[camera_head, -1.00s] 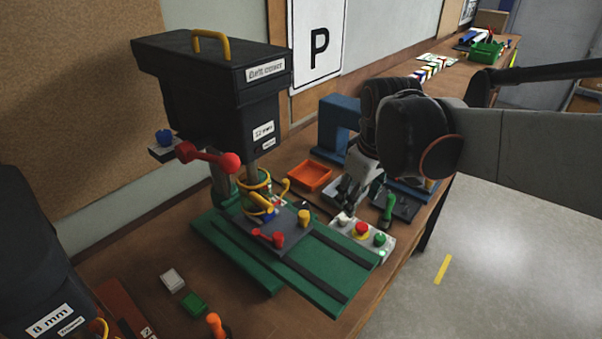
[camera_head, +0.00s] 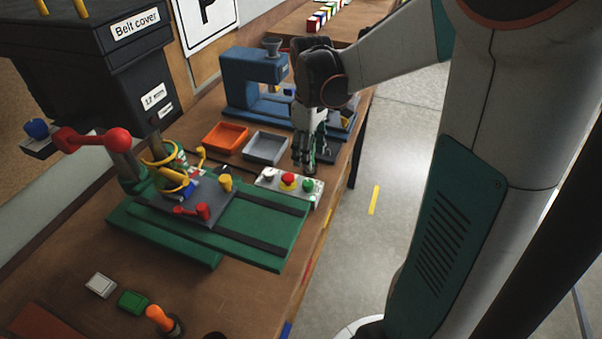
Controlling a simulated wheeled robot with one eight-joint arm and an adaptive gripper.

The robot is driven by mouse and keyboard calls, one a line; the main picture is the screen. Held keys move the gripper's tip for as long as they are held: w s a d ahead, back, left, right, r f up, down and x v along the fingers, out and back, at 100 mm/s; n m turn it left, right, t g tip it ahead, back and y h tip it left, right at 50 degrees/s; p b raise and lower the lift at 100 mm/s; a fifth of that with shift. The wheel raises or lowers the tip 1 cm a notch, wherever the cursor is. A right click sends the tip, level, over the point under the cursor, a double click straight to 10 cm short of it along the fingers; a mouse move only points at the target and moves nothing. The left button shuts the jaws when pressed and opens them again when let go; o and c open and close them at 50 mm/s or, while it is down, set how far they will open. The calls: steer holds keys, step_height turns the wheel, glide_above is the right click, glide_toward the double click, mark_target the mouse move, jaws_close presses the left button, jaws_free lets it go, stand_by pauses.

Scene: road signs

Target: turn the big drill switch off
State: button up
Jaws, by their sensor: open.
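The big drill (camera_head: 115,65) is a tall black machine with a "Belt cover" label, at the left, above a green base (camera_head: 245,218). Its light-grey switch box (camera_head: 297,196) is by the table's front edge, at the end of the base. On it are a white knob (camera_head: 267,173), a red button (camera_head: 287,179) on a yellow ring, and a green button (camera_head: 308,185). My gripper (camera_head: 304,167) points down just behind the red and green buttons. It is open and holds nothing that I can see. Whether its fingertips touch the box is unclear.
Behind are an orange tray (camera_head: 226,137), a grey tray (camera_head: 265,148) and a blue machine (camera_head: 245,78). A red-balled lever (camera_head: 117,139) sticks out from the drill. The floor at right is open.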

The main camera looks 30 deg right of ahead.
mark_target(308, 183)
step_height(308, 183, down, 10)
steer(key=b, duration=0.3)
steer(key=shift+f, duration=0.15)
steer(key=c, duration=1.1)
